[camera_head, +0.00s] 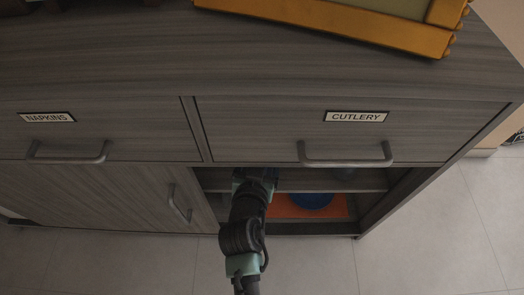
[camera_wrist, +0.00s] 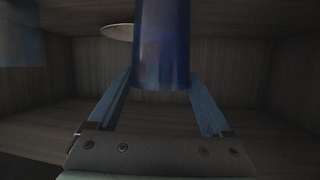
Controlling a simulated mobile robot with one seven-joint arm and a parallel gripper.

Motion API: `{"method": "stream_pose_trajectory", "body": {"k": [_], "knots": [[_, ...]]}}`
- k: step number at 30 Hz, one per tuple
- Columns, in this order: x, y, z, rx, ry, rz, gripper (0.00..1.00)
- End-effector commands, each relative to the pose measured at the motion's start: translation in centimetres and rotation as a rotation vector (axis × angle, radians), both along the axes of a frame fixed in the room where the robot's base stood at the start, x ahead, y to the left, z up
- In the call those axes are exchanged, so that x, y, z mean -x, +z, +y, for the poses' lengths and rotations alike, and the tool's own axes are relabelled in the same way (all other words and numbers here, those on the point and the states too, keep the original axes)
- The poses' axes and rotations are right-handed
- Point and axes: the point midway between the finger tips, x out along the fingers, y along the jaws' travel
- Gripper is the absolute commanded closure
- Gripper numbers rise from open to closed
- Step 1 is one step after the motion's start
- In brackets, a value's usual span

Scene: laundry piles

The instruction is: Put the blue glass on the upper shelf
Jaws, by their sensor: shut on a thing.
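The blue glass (camera_wrist: 162,45) is upright between the two fingers of my gripper (camera_wrist: 163,90) in the wrist view, and the gripper is shut on it. In the head view my arm reaches into the open compartment under the cutlery drawer, and my gripper (camera_head: 256,176) is partly hidden there by the cabinet front. The upper shelf (camera_head: 335,181) spans this compartment. In the wrist view a wooden shelf surface (camera_wrist: 258,118) lies beneath the glass; whether the glass touches it cannot be told.
A blue round item (camera_head: 311,200) lies on an orange item (camera_head: 285,208) lower in the compartment. A pale round item (camera_wrist: 117,31) shows behind the glass. The cutlery drawer (camera_head: 250,125) and its handle (camera_head: 346,162) are above my arm. A closed door (camera_head: 100,195) is to the left.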

Motion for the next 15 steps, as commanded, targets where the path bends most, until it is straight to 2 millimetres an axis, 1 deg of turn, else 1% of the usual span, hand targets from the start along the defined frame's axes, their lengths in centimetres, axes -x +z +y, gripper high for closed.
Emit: {"method": "stream_pose_trajectory", "body": {"k": [1, 5, 6, 8, 15], "knots": [[-0.9, 0.0, -0.1, -0.001, -0.001, -0.006, 1.00], [-3.0, 0.0, -0.4, -0.001, 0.000, -0.007, 1.00], [-2.9, -0.9, -0.4, -0.001, 0.000, -0.001, 1.00], [-2.8, -1.5, -0.4, 0.000, 0.000, -0.001, 1.00], [-2.8, -1.4, -0.4, 0.001, 0.000, -0.004, 1.00]]}}
